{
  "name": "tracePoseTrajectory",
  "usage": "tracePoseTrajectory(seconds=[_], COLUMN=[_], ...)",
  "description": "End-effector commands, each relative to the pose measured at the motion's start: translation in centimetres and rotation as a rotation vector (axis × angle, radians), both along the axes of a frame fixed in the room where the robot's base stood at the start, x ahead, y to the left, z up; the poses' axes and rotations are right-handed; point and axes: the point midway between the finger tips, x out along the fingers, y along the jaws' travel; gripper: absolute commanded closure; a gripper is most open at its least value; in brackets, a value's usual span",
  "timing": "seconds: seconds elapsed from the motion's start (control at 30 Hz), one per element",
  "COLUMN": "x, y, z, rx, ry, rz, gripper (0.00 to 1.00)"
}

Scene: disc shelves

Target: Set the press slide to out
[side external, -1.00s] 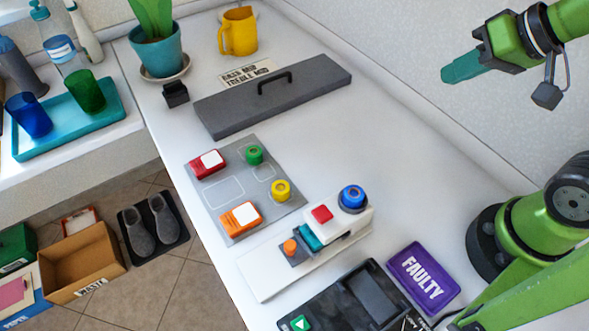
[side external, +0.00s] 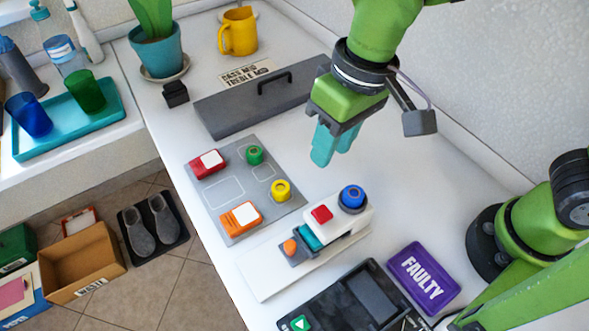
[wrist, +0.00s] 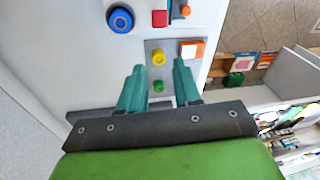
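The press (side external: 362,222) is a white block on a pale base plate, with a red button and a blue round knob (side external: 352,197) on top. Its slide (side external: 293,250), a small grey plate with an orange knob, sits at the block's left front end, beside a teal part (side external: 312,235).
A grey mat (side external: 227,222) with red, orange, green and yellow pieces lies left of the press. A grey handled panel (side external: 230,114) lies behind. A black device (side external: 335,300) and purple FAULTY tray (side external: 424,277) are in front and right.

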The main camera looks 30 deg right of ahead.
Motion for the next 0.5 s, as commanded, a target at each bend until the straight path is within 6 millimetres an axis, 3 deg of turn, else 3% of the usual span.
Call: tracePoseTrajectory(seconds=[0.03, 0.1, 0.2, 0.33, 0.5], x=[-0.8, -1.7, -2.4, -1.8, -2.0], y=[2.7, 5.5, 8.3, 8.7, 8.3], z=[-0.8, -1.3, -1.5, 0.0, -1.2], rx=[-0.033, -0.073, -0.118, -0.131, -0.145], ry=[0.034, 0.065, 0.089, 0.088, 0.101], rz=[0.027, 0.028, -0.016, -0.140, -0.180], gripper=[0.67, 0.67, 0.67, 0.67, 0.67])
